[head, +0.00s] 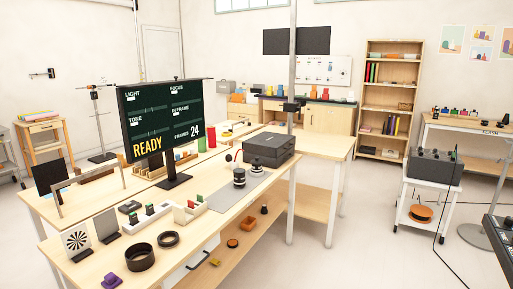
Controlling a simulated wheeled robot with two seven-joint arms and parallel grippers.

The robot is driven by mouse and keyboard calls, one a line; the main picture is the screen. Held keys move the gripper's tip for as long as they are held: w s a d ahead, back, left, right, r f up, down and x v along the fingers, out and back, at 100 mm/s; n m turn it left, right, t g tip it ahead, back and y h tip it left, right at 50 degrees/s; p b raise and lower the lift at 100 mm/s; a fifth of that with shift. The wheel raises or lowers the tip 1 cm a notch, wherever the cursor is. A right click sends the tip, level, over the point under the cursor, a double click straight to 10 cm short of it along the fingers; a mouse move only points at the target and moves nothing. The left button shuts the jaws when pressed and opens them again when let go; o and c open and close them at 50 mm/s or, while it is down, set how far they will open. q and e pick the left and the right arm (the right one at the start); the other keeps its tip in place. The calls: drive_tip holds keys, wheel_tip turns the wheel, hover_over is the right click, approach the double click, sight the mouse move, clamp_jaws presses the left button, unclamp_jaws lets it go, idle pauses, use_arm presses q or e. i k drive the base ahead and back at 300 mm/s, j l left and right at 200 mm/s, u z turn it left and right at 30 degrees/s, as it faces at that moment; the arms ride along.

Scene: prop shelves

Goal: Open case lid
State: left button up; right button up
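A dark grey box that looks like the case (269,149) sits at the back right of the long wooden table (190,232). Its flat lid (269,140) looks shut, and nothing is visible inside. Neither of my grippers shows in the head view. Nothing is seen touching the case.
A grey mat (236,192) with dark round knobs lies before the case. A monitor (162,120) reading "READY" stands to its left. A pole (292,120) rises close behind it. A white cart (430,197) holds a dark device at right. Floor between table and cart is clear.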

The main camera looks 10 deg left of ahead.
sight(268, 143)
drive_tip(key=i+l+u, duration=0.15)
drive_tip(key=i+u, duration=0.25)
drive_tip(key=i+l+u, duration=0.3)
drive_tip(key=i+u, duration=0.15)
drive_tip(key=i, duration=0.05)
